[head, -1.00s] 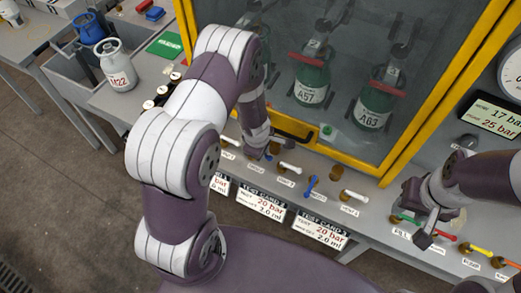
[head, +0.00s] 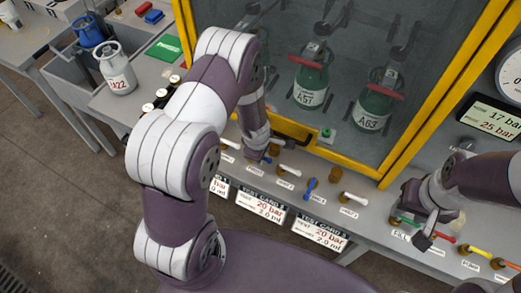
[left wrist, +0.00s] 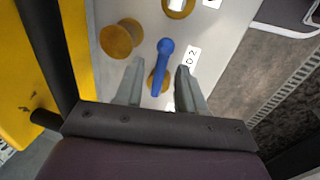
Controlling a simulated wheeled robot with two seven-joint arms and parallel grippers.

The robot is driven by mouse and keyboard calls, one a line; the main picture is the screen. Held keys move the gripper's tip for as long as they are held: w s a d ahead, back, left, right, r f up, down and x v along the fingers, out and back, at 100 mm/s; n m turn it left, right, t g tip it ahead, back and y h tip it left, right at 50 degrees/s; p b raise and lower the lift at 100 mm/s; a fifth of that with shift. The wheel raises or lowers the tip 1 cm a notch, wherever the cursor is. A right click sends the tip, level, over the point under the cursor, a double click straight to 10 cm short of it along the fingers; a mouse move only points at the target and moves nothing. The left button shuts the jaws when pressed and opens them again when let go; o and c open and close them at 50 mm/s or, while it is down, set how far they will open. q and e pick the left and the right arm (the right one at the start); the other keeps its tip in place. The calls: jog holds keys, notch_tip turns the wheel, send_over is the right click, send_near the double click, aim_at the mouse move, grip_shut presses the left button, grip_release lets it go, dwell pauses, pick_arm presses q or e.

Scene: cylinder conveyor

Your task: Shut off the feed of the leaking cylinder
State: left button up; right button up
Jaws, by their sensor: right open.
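Green cylinders A57 (head: 310,84) and A63 (head: 376,104), each with a red bar at its neck, hang behind the glass of a yellow-framed cabinet. Below it, a console carries a row of small levers on brass-coloured bases. One blue lever (head: 311,188) lies between white levers (head: 289,170) and (head: 353,196). My left gripper (head: 262,154) is low at this row, mostly hidden by its arm. In the left wrist view its fingers (left wrist: 158,88) are apart, with a blue lever (left wrist: 164,62) between them and visible gaps. My right gripper (head: 430,222) is open above the right-hand controls.
The yellow cabinet frame (head: 391,155) rises just behind the levers. Green, red (head: 443,237), yellow and orange levers line the right console. A pressure display (head: 492,117) reads 17 and 25 bar. Cards (head: 260,207) hang along the front edge.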

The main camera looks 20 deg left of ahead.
pick_arm(q)
notch_tip(320, 180, up, 12)
jog(key=s+p, duration=0.2)
jog(key=p, duration=0.3)
jog(key=shift+s+r, duration=0.15)
jog(key=shift+s, duration=0.05)
jog(key=shift+a, duration=0.1)
jog(key=s+d+r+m, duration=0.1)
jog(key=s+r+m, duration=0.9)
jog(key=m, duration=0.7)
notch_tip(320, 180, up, 4)
jog(key=shift+s+d+f+g, duration=0.2)
jog(key=shift+d+g, duration=0.15)
jog(key=shift+g, duration=0.05)
